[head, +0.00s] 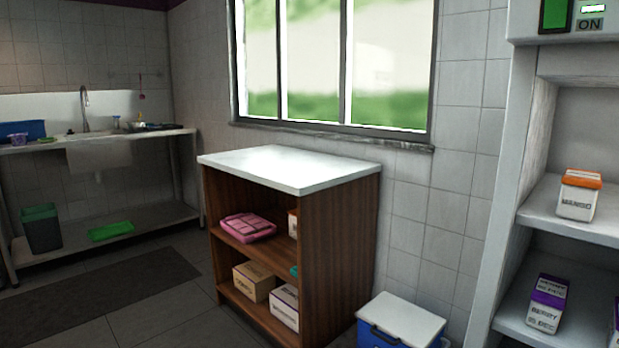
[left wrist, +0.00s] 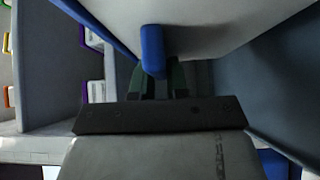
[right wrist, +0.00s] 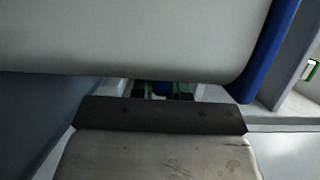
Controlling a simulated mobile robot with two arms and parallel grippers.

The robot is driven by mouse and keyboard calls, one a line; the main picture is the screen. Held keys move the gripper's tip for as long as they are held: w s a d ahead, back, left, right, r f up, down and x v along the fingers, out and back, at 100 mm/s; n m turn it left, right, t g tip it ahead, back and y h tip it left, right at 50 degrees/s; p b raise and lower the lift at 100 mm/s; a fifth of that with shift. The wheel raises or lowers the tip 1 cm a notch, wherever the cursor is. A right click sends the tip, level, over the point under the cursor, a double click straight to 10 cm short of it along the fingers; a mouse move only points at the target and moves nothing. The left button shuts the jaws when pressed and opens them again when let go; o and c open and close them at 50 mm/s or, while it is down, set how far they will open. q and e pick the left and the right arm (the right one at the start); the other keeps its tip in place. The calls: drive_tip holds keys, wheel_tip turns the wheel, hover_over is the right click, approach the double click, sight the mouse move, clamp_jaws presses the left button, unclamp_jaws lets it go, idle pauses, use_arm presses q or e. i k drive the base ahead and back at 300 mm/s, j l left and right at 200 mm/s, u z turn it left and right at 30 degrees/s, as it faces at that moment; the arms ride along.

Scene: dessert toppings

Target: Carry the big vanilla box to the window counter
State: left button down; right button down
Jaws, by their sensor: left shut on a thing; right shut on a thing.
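The window counter (head: 290,168) stands under the window in the head view, with a clear white top and brown wooden sides. A large pale box with blue parts fills the upper part of the left wrist view (left wrist: 215,25) and the right wrist view (right wrist: 130,40). It matches the big vanilla box, but no label shows. My left gripper (left wrist: 160,82) is shut on its blue handle (left wrist: 152,45). My right gripper (right wrist: 165,92) is shut at the box's other side; the box edge hides most of its fingers and the grip. Neither gripper nor the held box shows in the head view.
A blue cooler with a white lid (head: 402,318) stands on the floor right of the counter. Shelves (head: 572,222) with small labelled tubs stand at right. The counter's lower shelves hold a pink container (head: 248,227) and cartons. A sink table (head: 110,138) is at left.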

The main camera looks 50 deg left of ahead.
sight(288, 168)
drive_tip(key=u, duration=0.75)
drive_tip(key=j+u, duration=0.2)
drive_tip(key=u, duration=0.15)
drive_tip(key=i+j+u, duration=0.15)
drive_tip(key=u, duration=0.25)
drive_tip(key=i+j, duration=0.9)
drive_tip(key=j, duration=0.2)
drive_tip(key=i+j, duration=0.4)
drive_tip(key=j, duration=0.2)
